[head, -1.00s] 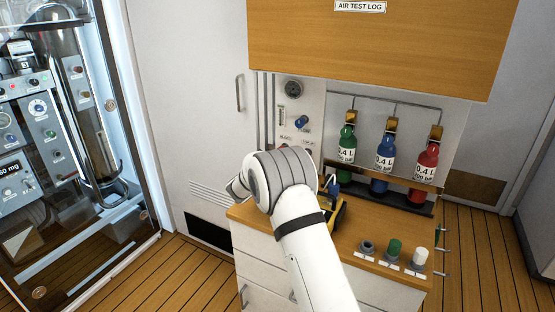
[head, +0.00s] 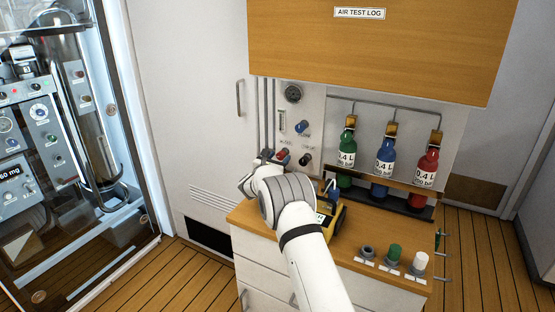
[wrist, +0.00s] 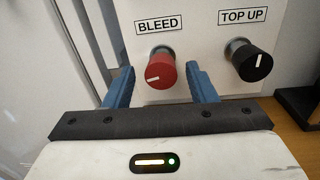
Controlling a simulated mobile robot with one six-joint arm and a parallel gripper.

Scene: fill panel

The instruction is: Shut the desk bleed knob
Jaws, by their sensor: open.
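The red bleed knob (wrist: 161,75) sits on the white panel under a BLEED label (wrist: 161,24) in the wrist view. Its white mark lies close to level, slightly tilted. In the head view the red knob (head: 283,154) shows just beyond my wrist. My gripper (wrist: 161,84) is open, with one blue finger on each side of the knob. Gaps show between the fingers and the knob, and I cannot tell how far the fingertips reach along it. In the head view the fingers are mostly hidden by my arm.
A black top up knob (wrist: 252,62) is right of the bleed knob, close to my right finger. A blue knob (head: 303,127) and a gauge (head: 292,93) are above. Green, blue and red bottles (head: 428,167) stand right. A yellow device (head: 331,215) sits beside my arm on the desk (head: 352,250).

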